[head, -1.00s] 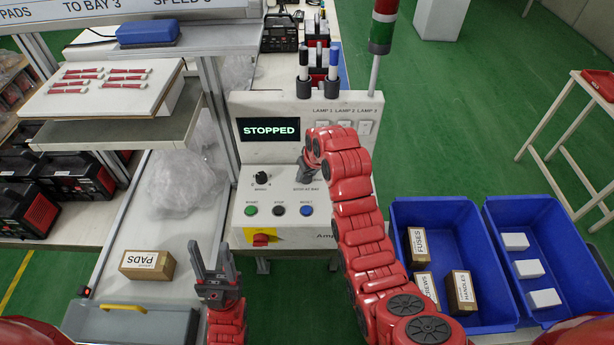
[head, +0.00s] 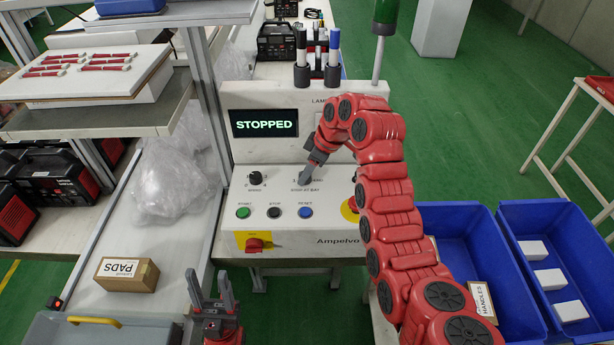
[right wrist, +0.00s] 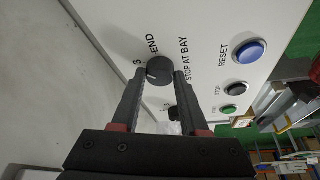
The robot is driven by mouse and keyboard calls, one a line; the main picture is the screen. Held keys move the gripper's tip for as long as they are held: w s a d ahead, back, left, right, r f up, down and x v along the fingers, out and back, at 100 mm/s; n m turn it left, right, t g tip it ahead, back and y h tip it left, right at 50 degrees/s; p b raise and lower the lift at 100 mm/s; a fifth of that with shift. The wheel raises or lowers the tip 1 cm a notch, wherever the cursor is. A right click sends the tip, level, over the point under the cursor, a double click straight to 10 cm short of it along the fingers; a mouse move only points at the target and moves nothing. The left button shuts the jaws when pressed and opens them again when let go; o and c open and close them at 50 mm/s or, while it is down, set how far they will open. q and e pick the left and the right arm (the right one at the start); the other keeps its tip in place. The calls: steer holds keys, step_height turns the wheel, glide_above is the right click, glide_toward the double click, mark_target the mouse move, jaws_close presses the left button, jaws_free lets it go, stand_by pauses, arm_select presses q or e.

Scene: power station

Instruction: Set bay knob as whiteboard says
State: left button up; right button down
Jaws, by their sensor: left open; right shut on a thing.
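The control panel (head: 340,220) shows STOPPED on its display (head: 264,123). My right gripper (head: 304,181) reaches its face at the STOP AT BAY label. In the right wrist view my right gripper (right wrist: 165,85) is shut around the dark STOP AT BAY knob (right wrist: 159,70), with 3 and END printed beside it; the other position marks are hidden. A second knob (head: 255,178), on the left of the panel, stands free. My left gripper (head: 212,290) is open and empty at the bottom of the head view.
Green, black and blue buttons (head: 305,212) lie just below the knobs. A red switch (head: 255,244) on yellow is at the lower left of the panel. A PADS box (head: 127,274) is on the left bench. Blue crates (head: 540,280) stand on the right.

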steer(key=shift+f+n+g+b, duration=0.2)
steer(key=shift+n+g+b, duration=0.1)
steer(key=shift+n+b, duration=0.5)
steer(key=shift+r+n+b, duration=0.15)
steer(key=shift+n+b, duration=0.25)
steer(key=shift+b, duration=0.2)
steer(key=shift+c, duration=2.1)
jaws_free()
steer(key=shift+w, duration=0.1)
steer(key=shift+r, duration=0.1)
steer(key=shift+d+r, duration=0.25)
steer(key=shift+r, duration=0.3)
steer(key=w+v, duration=0.1)
steer(key=v, duration=1.5)
steer(key=shift+s, duration=0.25)
